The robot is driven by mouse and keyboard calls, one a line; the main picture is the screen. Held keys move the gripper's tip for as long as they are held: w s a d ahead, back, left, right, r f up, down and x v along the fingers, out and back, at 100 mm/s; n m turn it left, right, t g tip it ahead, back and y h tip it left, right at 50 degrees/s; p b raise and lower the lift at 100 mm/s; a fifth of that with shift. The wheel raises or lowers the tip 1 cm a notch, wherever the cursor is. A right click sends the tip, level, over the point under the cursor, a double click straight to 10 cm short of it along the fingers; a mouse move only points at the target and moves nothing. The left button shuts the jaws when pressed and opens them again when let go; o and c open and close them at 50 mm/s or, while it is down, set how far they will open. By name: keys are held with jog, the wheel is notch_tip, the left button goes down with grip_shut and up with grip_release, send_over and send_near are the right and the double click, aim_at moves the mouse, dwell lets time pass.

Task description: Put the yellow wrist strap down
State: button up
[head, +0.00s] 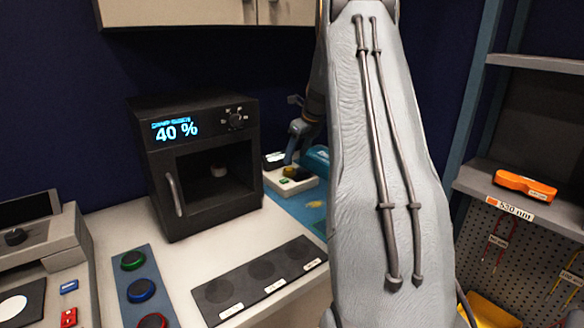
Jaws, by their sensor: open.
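A small pale-yellow item (316,204) lies flat on the blue mat (292,207) at the back right of the bench. It may be the yellow wrist strap, but it is too small to be sure. My gripper (289,158) is partly in view behind my large grey arm link, above a small white box (292,183) with a green button and a dark-yellow round part on top. The gripper is open, and I see nothing held in it. My arm link hides the right part of the mat.
A black oven-like cabinet (205,222) reading 40 % stands left of the mat. A dark strip with round recesses (262,270) and a blue strip with coloured knobs (141,287) lie in front. An orange case (524,186) rests on the right shelf. White bench surface is clear between them.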

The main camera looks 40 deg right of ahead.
jog(key=b+v, duration=0.1)
jog(key=v, duration=0.4)
jog(key=shift+s+r, duration=0.1)
jog(key=shift+r, duration=0.2)
